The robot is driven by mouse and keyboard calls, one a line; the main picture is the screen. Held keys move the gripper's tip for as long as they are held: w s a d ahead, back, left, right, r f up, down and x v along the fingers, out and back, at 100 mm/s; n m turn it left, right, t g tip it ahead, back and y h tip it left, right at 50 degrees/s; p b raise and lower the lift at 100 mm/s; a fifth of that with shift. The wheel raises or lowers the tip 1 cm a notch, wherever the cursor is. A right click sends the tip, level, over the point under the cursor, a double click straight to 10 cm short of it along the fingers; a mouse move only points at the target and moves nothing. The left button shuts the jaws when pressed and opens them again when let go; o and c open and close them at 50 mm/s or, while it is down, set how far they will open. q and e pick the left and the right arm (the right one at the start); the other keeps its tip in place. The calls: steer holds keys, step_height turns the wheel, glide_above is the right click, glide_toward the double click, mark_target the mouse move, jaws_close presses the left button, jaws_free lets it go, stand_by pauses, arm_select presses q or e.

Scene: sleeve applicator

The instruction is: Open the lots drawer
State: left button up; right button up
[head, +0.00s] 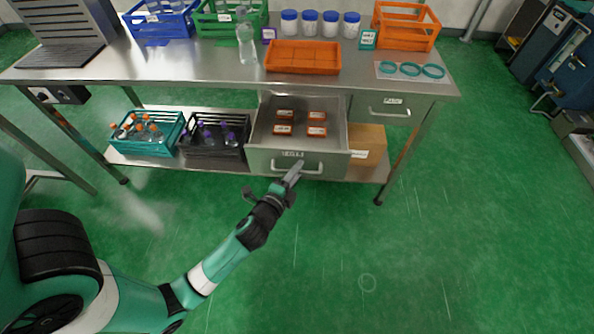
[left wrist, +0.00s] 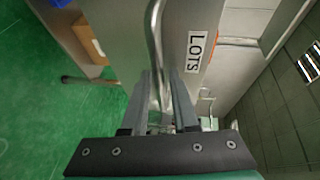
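The lots drawer (head: 265,163) hangs under the steel bench and is pulled well out, with its inside open to view. Several small orange-brown labelled boxes lie in it. Its front carries a LOTS label (left wrist: 195,52) and a bar handle (head: 312,171). My left gripper (head: 293,174) is at the drawer front, reaching up from below. In the left wrist view the handle bar (left wrist: 153,35) runs between the two fingers (left wrist: 160,85), which are closed around it. The exact contact at the fingertips is partly hidden. My right gripper is not in view.
A second, shut drawer (head: 385,110) is to the right, above a cardboard box (head: 371,144). A teal crate (head: 147,142) and a black crate (head: 190,152) with bottles stand on the lower shelf. An orange tray (head: 303,66) lies on the bench. The green floor in front is clear.

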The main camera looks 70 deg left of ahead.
arm_select(q)
steer(key=v, duration=1.1)
steer(key=shift+s+d, duration=0.2)
steer(key=shift+s, duration=0.1)
steer(key=shift+r, duration=0.1)
